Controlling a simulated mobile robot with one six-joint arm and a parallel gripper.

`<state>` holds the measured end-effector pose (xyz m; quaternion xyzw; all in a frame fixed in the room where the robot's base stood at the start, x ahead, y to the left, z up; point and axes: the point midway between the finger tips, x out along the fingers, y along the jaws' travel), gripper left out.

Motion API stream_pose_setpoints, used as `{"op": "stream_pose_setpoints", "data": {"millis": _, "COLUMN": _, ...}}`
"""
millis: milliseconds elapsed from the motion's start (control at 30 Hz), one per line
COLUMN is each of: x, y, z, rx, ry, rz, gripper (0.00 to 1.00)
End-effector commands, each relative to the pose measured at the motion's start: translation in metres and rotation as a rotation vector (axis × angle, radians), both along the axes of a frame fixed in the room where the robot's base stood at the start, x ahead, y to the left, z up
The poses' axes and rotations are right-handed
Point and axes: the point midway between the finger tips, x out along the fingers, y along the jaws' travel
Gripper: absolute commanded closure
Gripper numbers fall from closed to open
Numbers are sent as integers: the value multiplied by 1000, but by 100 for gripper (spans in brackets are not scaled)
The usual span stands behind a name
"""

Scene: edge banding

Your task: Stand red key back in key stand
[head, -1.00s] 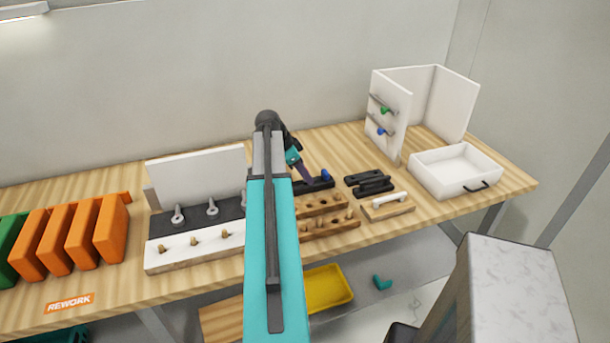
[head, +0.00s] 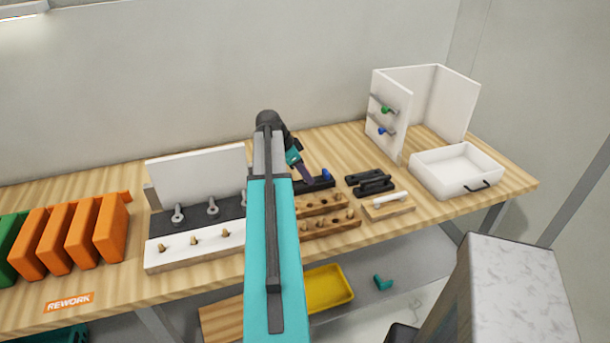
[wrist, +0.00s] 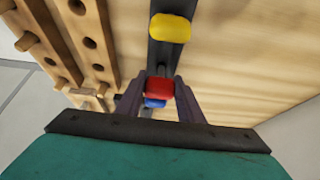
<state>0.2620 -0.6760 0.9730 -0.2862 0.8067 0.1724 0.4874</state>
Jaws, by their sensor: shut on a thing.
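The red key (wrist: 159,87) is between the two fingers of my gripper (wrist: 162,92) in the wrist view, and the gripper is shut on it. It lies over the line of the key stand (wrist: 161,56), a long dark bar. I cannot tell whether its lower end is seated, as that part is hidden. A yellow key (wrist: 170,28) stands in the bar, apart from the fingers. A blue key (wrist: 155,103) shows just past the red one. In the head view, my gripper (head: 305,176) is low over the black stand (head: 319,185), beside the blue key (head: 326,174); the red key is hidden there.
Wooden peg racks (head: 320,205) stand close in front of the stand. Black handles (head: 372,184) and a white handle on a wood block (head: 389,205) are to the right. A white drawer (head: 456,172) and a panel unit stand farther right. Bare table lies behind the stand.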

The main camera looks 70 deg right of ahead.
Motion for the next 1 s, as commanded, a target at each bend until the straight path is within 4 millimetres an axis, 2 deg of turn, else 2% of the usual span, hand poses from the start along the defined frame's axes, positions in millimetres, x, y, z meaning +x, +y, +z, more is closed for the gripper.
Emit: {"op": "stream_pose_setpoints", "data": {"millis": 1000, "x": 0, "y": 0, "z": -5, "rx": 0, "ry": 0, "rz": -1, "gripper": 92}}
